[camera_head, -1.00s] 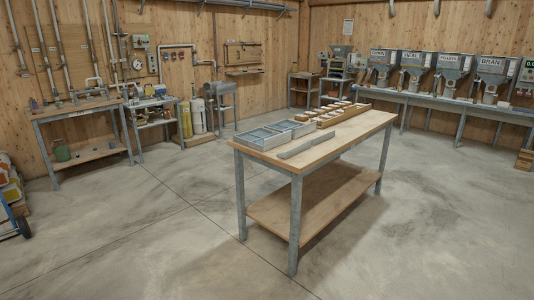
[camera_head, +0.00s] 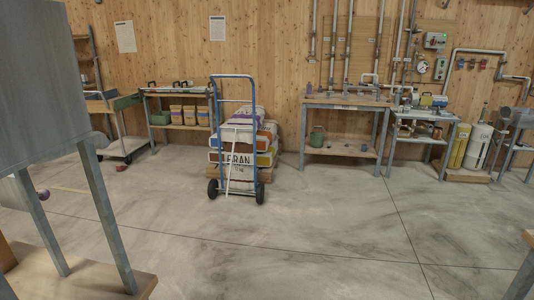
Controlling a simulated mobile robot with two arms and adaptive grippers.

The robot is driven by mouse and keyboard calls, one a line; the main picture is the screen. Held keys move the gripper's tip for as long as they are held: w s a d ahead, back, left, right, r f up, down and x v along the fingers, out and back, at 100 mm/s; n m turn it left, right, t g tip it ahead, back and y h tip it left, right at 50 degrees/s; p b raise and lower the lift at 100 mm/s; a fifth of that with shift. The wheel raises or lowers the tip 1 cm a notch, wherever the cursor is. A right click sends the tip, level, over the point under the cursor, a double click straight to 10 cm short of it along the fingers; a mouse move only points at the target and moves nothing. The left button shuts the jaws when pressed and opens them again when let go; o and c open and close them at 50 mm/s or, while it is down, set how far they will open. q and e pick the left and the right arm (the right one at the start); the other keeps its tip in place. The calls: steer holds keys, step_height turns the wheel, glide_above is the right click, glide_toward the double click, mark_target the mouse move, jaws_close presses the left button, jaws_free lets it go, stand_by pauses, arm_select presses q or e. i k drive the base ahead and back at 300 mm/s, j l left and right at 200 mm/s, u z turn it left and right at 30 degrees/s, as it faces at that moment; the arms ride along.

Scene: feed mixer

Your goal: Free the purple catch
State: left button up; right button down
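A small round purple knob (camera_head: 43,194) shows low at the left, beside a leg under a large grey metal hopper or machine body (camera_head: 50,85). It may be the purple catch; what it holds cannot be told from here. Neither of my grippers is in view.
A blue hand truck (camera_head: 232,130) stands mid-floor before stacked sacks (camera_head: 262,145). Workbenches (camera_head: 340,103) line the back wall, with yellow and white cylinders (camera_head: 478,146) at right. A wooden board (camera_head: 80,275) sits below the hopper. The concrete floor (camera_head: 290,240) ahead is clear.

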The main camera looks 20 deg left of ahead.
mark_target(42, 195)
steer(key=i+u, duration=0.2)
steer(key=i, duration=0.4)
steer(key=i+u, duration=0.25)
steer(key=i, duration=0.35)
steer(key=i+l+u, duration=0.2)
steer(key=i, duration=0.35)
steer(key=i+u, duration=0.2)
steer(key=u, duration=0.25)
steer(key=i+u, duration=0.25)
steer(key=u, duration=0.25)
steer(key=i+u, duration=0.2)
steer(key=u, duration=0.25)
steer(key=i+l+u, duration=0.2)
steer(key=u, duration=0.25)
steer(key=i+u, duration=0.25)
steer(key=u, duration=0.25)
steer(key=i+l+u, duration=0.15)
steer(key=u, duration=0.35)
steer(key=i+l+u, duration=0.25)
steer(key=u, duration=0.25)
